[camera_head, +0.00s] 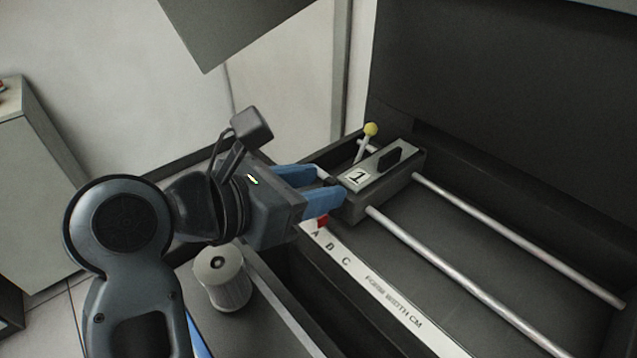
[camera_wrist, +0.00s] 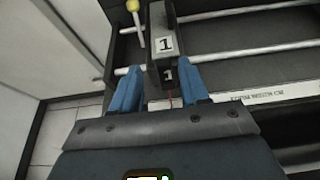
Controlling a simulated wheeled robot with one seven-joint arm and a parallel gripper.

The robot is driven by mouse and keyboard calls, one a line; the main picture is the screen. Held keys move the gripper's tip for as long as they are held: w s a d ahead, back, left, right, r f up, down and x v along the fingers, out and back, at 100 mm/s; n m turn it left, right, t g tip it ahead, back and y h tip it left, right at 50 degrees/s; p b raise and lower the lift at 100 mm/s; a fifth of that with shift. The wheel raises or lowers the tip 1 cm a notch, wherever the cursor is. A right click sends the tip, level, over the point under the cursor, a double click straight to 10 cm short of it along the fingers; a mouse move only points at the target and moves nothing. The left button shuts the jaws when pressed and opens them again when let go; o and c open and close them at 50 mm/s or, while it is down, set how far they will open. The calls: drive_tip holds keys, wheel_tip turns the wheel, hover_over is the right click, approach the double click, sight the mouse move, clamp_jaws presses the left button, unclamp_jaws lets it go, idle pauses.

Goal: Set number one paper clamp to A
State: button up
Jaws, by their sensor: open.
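The number one paper clamp (camera_head: 375,182) is a dark grey block with a white "1" label and a black raised grip on top. It sits on two metal rods at the left end of the bay and also shows in the wrist view (camera_wrist: 162,43). A lever with a yellow knob (camera_head: 370,129) stands beside it. A red pointer (camera_head: 322,221) is close to the letter A on the white scale (camera_head: 372,284); exact alignment is hard to tell. My gripper (camera_head: 334,187) is open, its blue fingers at the clamp's near end. Contact is unclear.
The two rods (camera_head: 520,240) run clear to the right of the clamp. A ribbed grey cylinder (camera_head: 222,278) stands on the near ledge below my gripper. A dark raised panel (camera_head: 500,75) rises behind the bay. A pale cabinet (camera_head: 38,190) stands at left.

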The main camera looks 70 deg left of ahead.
drive_tip(key=v, duration=0.6)
drive_tip(key=shift+s+b, duration=0.2)
drive_tip(key=shift+b, duration=0.25)
